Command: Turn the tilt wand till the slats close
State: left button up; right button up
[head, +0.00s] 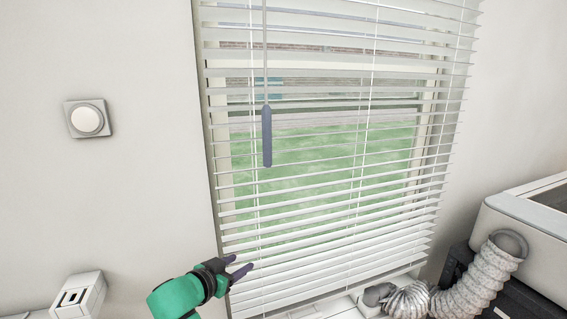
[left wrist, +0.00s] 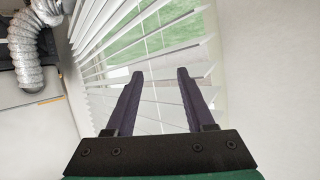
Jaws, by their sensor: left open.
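The tilt wand (head: 267,136) hangs in front of the blind in the head view, a thin rod ending in a thick blue-grey handle. The white slats (head: 330,209) are open, with green grass showing through the gaps. My left gripper (head: 243,267) is low at the blind's lower left, well below the wand handle and apart from it. Its two dark fingers are spread with nothing between them in the left wrist view (left wrist: 160,76). Slats (left wrist: 165,65) lie beyond the fingers there; the wand cannot be made out in that view. My right gripper is not in view.
A round wall dial (head: 87,119) is on the wall at left. A small white device (head: 78,296) stands at lower left. A ribbed grey hose (head: 475,281) runs from a pale machine (head: 530,235) at lower right. The space in front of the wand handle looks clear.

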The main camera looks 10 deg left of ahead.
pick_arm(q)
notch_tip(320, 180, up, 22)
jog(key=s+d+m+t+h+p, duration=0.1)
jog(key=s+m+t+h, duration=0.1)
jog(key=t+h, duration=0.15)
jog(key=h+p, duration=0.2)
jog(key=p, duration=0.8)
send_near(264, 132)
jog(key=shift+g, duration=0.45)
jog(key=w, duration=0.1)
jog(key=w+d+r, duration=0.1)
jog(key=w, duration=0.1)
jog(key=w+d, duration=0.1)
jog(key=w, duration=0.1)
jog(key=shift+d+r, duration=0.2)
jog(key=shift+r, duration=0.05)
jog(key=x, duration=0.1)
jog(key=p+x, duration=0.1)
jog(key=x, duration=0.1)
jog(key=f+p+x, duration=0.1)
jog(key=x, duration=0.1)
jog(key=shift+w, duration=0.4)
jog(key=shift+c, duration=0.3)
jog(key=shift+s, duration=0.25)
grip_shut()
